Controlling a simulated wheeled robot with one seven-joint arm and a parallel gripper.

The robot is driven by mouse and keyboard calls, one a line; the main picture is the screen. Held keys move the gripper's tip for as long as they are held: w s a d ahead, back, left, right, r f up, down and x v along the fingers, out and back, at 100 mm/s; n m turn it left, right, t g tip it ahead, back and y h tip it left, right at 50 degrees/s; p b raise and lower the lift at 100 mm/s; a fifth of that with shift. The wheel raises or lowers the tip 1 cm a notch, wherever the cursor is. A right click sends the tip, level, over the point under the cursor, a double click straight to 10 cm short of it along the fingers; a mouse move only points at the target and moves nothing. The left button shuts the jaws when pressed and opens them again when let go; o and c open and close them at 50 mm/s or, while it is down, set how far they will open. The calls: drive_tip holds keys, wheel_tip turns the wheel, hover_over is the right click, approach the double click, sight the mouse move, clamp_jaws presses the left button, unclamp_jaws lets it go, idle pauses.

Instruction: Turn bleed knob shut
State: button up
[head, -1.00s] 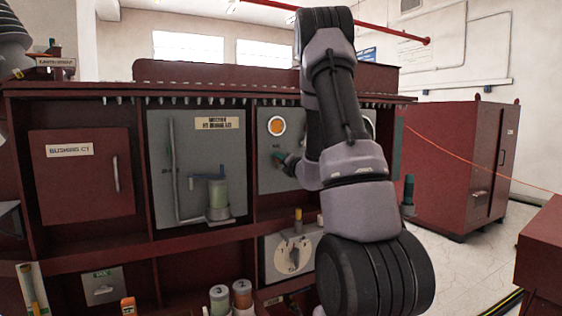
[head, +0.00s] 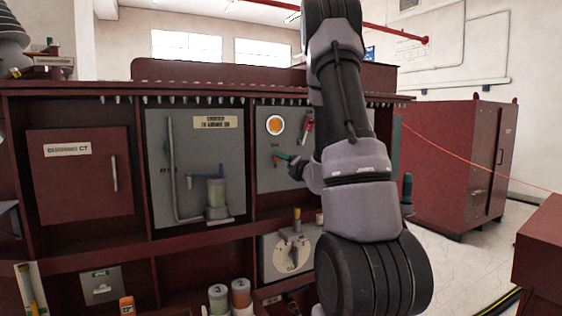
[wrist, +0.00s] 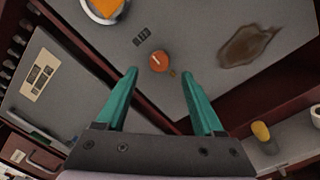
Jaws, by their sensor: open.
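A small round orange-red knob (wrist: 159,61) with a pale pointer line is on a grey panel in the wrist view. I take it to be the bleed knob; it shows as a small red spot (head: 276,158) in the head view. My gripper (wrist: 159,73) is open, its two teal fingers pointing at the panel on either side of the knob's lower edge in the picture. Nothing is between the fingers that I can see as held, and contact cannot be told. In the head view my gripper (head: 287,157) is close to the panel, partly hidden by my wrist.
A round orange gauge (head: 275,125) and a red handle (head: 307,127) are on the same panel. A brown stain (wrist: 248,45) lies beside the knob. Red frame edges surround the panel.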

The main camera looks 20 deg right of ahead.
drive_tip(key=s, duration=0.5)
drive_tip(key=shift+s+d+f, duration=0.1)
drive_tip(key=shift+s+f, duration=0.05)
drive_tip(key=shift+s, duration=0.15)
